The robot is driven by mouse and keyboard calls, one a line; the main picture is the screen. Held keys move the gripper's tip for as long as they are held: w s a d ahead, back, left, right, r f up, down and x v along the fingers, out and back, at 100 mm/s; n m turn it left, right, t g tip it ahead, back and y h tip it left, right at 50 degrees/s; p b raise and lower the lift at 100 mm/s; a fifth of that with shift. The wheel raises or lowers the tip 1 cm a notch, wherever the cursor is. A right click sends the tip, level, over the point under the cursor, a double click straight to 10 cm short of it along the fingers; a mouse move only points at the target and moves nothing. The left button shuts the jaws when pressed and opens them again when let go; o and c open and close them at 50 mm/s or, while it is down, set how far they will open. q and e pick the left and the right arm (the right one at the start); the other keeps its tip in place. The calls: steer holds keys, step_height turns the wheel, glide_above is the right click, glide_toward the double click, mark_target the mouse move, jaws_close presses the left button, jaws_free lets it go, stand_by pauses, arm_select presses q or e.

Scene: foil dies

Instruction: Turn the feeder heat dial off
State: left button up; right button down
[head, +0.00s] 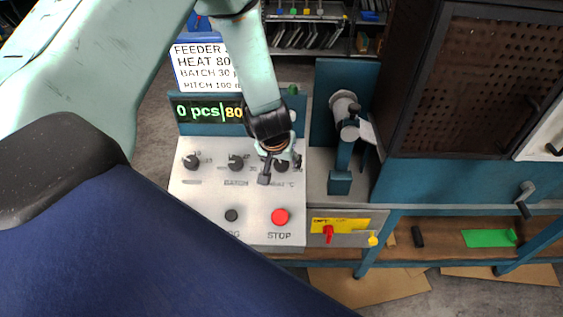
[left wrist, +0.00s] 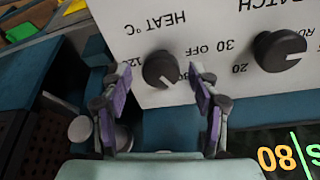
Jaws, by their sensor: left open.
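The heat dial (head: 281,165) is a black knob at the right end of the dial row on the white panel (head: 200,205), partly hidden by my left gripper in the head view. In the left wrist view the heat dial (left wrist: 160,69) shows upside down, with HEAT °C and OFF printed nearby. A pale mark shows on its lower side in that picture. My left gripper (left wrist: 163,82) is open, its purple-padded fingers on either side of the dial with visible gaps. Whether the fingers reach its depth is unclear. My right gripper is not in view.
The batch dial (head: 236,162) and another dial (head: 191,162) sit left of it. A red STOP button (head: 280,217) and a dark button (head: 231,215) are below. The display (head: 208,112) reads 0 pcs|80. A post-like fixture (head: 343,150) stands right of the panel.

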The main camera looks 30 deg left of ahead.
arm_select(q)
steer(key=shift+s+a+r, duration=0.1)
steer(key=shift+s, duration=0.1)
steer(key=shift+c, duration=0.6)
steer(key=shift+w, duration=0.25)
steer(key=c, duration=1)
steer(key=shift+c, duration=0.2)
